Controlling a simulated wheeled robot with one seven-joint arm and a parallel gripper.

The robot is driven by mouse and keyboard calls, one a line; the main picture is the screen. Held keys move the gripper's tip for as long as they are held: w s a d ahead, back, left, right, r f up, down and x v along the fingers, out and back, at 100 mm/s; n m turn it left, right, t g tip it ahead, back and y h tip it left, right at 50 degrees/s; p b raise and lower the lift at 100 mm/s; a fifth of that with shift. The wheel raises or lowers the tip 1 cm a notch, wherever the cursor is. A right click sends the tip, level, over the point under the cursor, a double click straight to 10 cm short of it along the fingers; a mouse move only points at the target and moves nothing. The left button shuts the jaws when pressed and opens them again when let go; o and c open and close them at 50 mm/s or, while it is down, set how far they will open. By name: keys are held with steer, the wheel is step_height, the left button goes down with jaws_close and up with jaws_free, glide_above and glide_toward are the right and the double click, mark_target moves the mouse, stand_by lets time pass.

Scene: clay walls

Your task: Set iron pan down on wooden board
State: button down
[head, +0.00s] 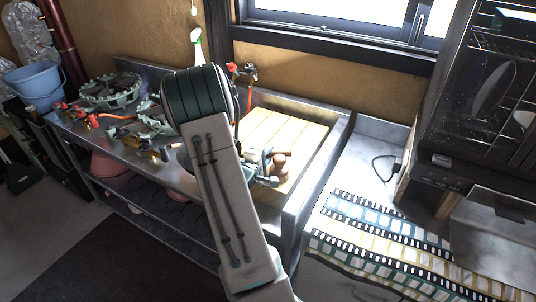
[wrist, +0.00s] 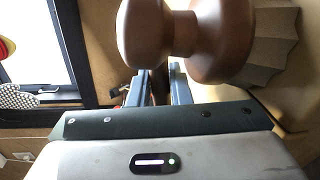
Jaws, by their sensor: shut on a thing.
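The pale wooden board (head: 268,124) lies in the metal-rimmed bench, right of my arm. My gripper (head: 264,166) is over its near part, partly hidden by my arm. A brown, rounded, knobbed piece (head: 279,162) is at the gripper's jaws. In the wrist view, this brown piece (wrist: 220,40) fills the top middle, just beyond my gripper's fingers (wrist: 160,85). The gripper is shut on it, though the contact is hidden. I cannot make out an iron pan, nor tell whether the brown piece belongs to one. I cannot tell whether it touches the board.
Valves and pipe fittings (head: 130,125) clutter the bench left of my arm. The raised metal rim (head: 318,172) borders the board at right. A film-strip cloth (head: 390,240) lies farther right. A dark glass-fronted cabinet (head: 490,90) stands at upper right. The board's far part is clear.

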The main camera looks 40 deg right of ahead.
steer(key=c, duration=1.6)
jaws_free()
steer(key=shift+f, duration=0.1)
steer(key=shift+o, duration=1.4)
